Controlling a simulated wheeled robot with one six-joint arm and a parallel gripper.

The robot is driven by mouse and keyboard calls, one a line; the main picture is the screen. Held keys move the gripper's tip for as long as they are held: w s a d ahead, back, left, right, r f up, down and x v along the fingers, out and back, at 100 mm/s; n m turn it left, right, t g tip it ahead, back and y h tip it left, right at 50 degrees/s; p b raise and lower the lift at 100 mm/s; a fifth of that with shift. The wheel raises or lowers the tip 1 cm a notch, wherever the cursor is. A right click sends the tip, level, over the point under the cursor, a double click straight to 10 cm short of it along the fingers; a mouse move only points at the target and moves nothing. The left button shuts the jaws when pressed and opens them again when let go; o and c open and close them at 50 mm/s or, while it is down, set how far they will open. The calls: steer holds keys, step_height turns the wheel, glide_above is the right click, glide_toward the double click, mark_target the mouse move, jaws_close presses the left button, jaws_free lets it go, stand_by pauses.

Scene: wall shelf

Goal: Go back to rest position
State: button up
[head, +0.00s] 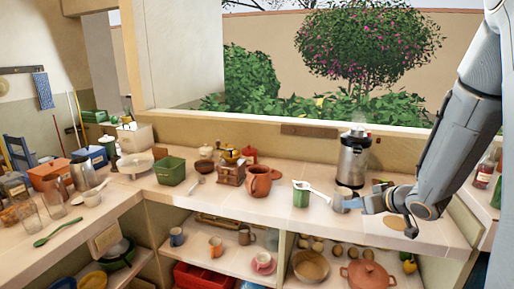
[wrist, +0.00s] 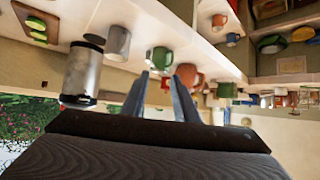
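My gripper (head: 366,199) reaches in from the right over the counter in the head view. In the wrist view, which looks upside down, its two fingers (wrist: 160,85) stand apart with nothing visible between them. A grey metal cup (head: 340,202) stands on the counter just left of the fingers; it also shows in the wrist view (wrist: 118,42). A green cup (head: 301,197) stands farther left and appears beyond the fingertips in the wrist view (wrist: 162,58). I cannot tell whether the fingers touch the grey cup.
A tall metal urn (head: 352,162) stands behind my gripper. A terracotta pot (head: 260,182), a coffee grinder (head: 231,173) and a green bin (head: 171,170) stand along the counter (head: 220,211). Shelves below hold cups and an orange pot (head: 368,274). Glass bottles (head: 485,172) stand at far right.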

steer(key=s+a+f+m+g+h+b, duration=0.1)
steer(key=s+a+f+m+g+b, duration=0.1)
steer(key=s, duration=0.9)
steer(key=s+a+f+m+g+h+b, duration=0.1)
steer(key=s+a+f+g+b, duration=0.4)
steer(key=s, duration=0.7)
steer(key=a+f+g+h, duration=0.1)
steer(key=a+f+g, duration=0.1)
steer(key=a+f, duration=0.1)
steer(key=shift+a+m+h, duration=0.3)
steer(key=shift+a+m, duration=0.1)
steer(key=shift+a, duration=0.3)
